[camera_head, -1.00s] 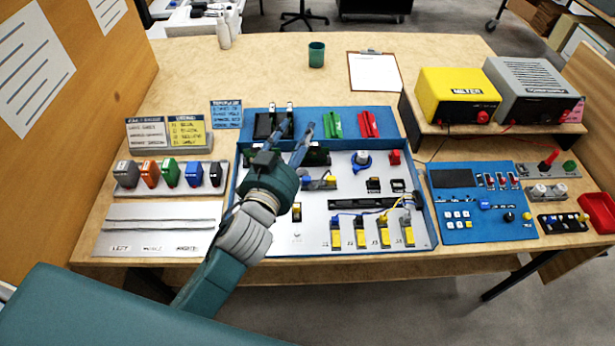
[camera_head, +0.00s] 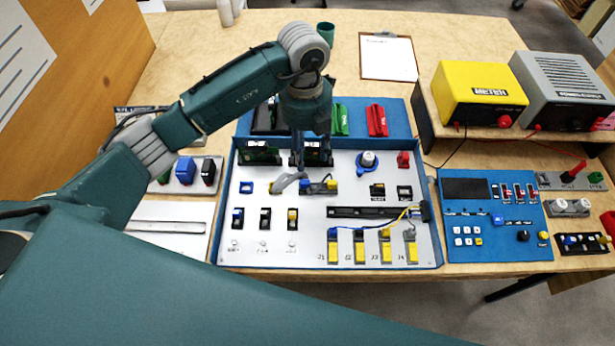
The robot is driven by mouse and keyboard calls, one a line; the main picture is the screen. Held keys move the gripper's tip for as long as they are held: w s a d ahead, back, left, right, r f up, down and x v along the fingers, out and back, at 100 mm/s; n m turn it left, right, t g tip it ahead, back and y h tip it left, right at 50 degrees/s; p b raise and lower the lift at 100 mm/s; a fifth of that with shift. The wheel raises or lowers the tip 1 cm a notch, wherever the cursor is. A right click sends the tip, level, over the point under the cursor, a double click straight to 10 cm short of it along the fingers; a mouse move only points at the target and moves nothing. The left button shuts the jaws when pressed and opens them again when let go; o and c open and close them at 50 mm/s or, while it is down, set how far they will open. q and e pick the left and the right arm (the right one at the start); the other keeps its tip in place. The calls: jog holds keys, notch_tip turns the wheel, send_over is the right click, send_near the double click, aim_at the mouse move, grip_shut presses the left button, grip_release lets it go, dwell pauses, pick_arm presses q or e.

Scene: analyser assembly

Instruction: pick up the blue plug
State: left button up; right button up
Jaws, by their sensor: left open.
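Several small blue parts lie on the white panel, and I cannot tell for sure which is the blue plug. A small blue piece (camera_head: 309,187) sits near the panel's middle, with a yellow piece (camera_head: 332,185) to its right. My right gripper is out of view.
Red (camera_head: 376,120) and green (camera_head: 341,120) parts stand behind the panel. A blue control board (camera_head: 520,215) lies to the right. The yellow meter (camera_head: 479,92) and grey power supply (camera_head: 560,88) stand on a shelf. My left arm covers the left side of the table.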

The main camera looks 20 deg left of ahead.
aim_at(305, 181)
pick_arm(q)
jog(key=f, duration=0.2)
jog(key=a+f+p, duration=0.1)
jog(key=f, duration=0.1)
jog(key=shift+s, duration=0.2)
jog(key=shift+f, duration=0.35)
jog(key=shift+s+d+f+p, duration=0.1)
jog(key=shift+d+f+p, duration=0.05)
jog(key=shift+f+p, duration=0.4)
jog(key=f, duration=0.1)
jog(key=f+p, duration=0.1)
jog(key=f, duration=0.1)
jog(key=shift+s+d+f, duration=0.1)
jog(key=shift+s+f, duration=0.15)
jog(key=shift+f, duration=0.1)
jog(key=shift+w+f, duration=0.1)
jog(key=shift+f, duration=0.35)
jog(key=c, duration=1)
